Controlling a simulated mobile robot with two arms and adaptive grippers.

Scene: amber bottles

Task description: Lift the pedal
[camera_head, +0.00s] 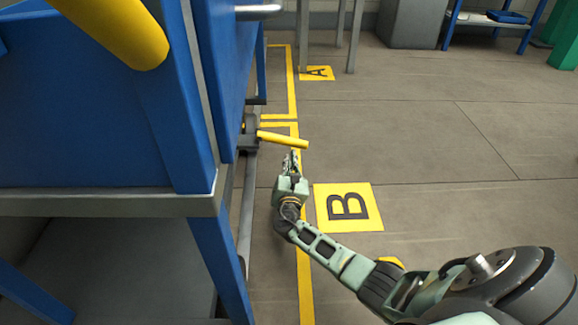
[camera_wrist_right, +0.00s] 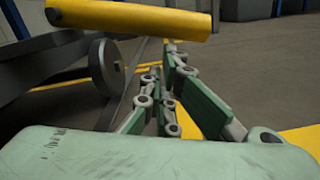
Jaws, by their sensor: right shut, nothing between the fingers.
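The pedal (camera_head: 283,139) is a yellow bar that sticks out to the right from a dark mount (camera_head: 251,132) low on the blue machine's side. In the right wrist view the pedal (camera_wrist_right: 130,20) crosses the top of the picture, beyond and above the fingers. My right gripper (camera_head: 291,158) is just on the near side of the pedal, with its fingers pointing towards it. In the right wrist view its fingers (camera_wrist_right: 163,75) are shut and empty, and their tips appear under the bar. I cannot tell whether they touch it. My left gripper does not show.
The blue machine (camera_head: 165,130) fills the left side, with a grey ledge (camera_head: 110,205) and a yellow roller (camera_head: 120,30) at the top. Yellow floor plates marked B (camera_head: 330,190) and A (camera_head: 318,73) lie to the right. The floor (camera_head: 460,150) there is open.

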